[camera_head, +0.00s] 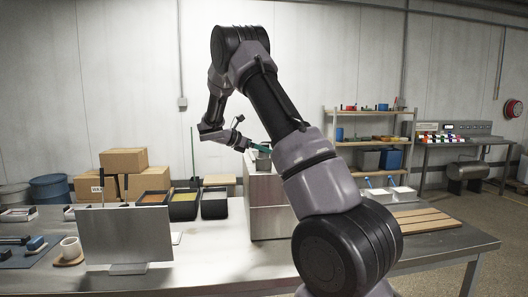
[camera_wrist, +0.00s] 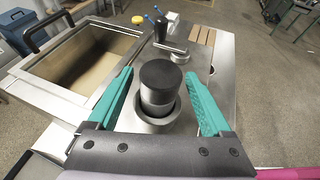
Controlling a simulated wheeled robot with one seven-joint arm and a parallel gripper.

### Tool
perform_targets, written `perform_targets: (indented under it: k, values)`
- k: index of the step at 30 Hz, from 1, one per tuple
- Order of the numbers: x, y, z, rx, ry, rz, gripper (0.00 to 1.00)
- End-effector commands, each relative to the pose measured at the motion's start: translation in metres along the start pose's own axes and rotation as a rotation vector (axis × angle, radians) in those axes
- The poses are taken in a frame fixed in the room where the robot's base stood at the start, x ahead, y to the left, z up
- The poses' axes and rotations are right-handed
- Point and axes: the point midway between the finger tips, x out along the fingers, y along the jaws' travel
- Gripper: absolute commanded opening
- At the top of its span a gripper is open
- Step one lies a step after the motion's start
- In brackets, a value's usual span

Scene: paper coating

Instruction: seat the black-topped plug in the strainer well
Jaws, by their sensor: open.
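The black-topped plug (camera_wrist: 160,78) stands in the strainer well (camera_wrist: 152,126), a round metal cup, in the wrist view. Its black top and grey body rise above the well's rim; how deep its lower end sits is hidden. My gripper (camera_wrist: 158,90) is open, with one teal finger on each side of the plug. Gaps show between the fingers and the plug. In the head view, my gripper (camera_head: 261,148) is small and partly hidden by my arm, over the metal cabinet (camera_head: 268,190); the plug cannot be made out there.
An open rectangular metal tank (camera_wrist: 40,84) with a black handle lies left of the well. A metal lever fitting (camera_wrist: 171,48) and wooden slats (camera_wrist: 206,38) lie beyond. In the head view, dark bins (camera_head: 214,207) and a grey upright panel (camera_head: 125,236) stand left on the table.

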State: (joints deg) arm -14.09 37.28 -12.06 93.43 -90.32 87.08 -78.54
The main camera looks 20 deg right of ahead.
Motion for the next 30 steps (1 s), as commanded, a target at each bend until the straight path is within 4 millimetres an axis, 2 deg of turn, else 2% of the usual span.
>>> perform_targets:
  k: [12,18,22,26,30]
  values:
    - [-0.084,0.001,-0.001,0.000,0.000,0.006,0.84]
    - [-0.111,0.001,-0.001,-0.001,0.000,0.004,0.84]
    - [-0.116,-0.004,0.002,0.017,0.019,-0.002,0.84]
    - [-0.111,-0.030,0.016,0.128,0.131,-0.030,0.84]
    - [-0.108,-0.083,0.034,0.367,0.354,-0.093,0.84]
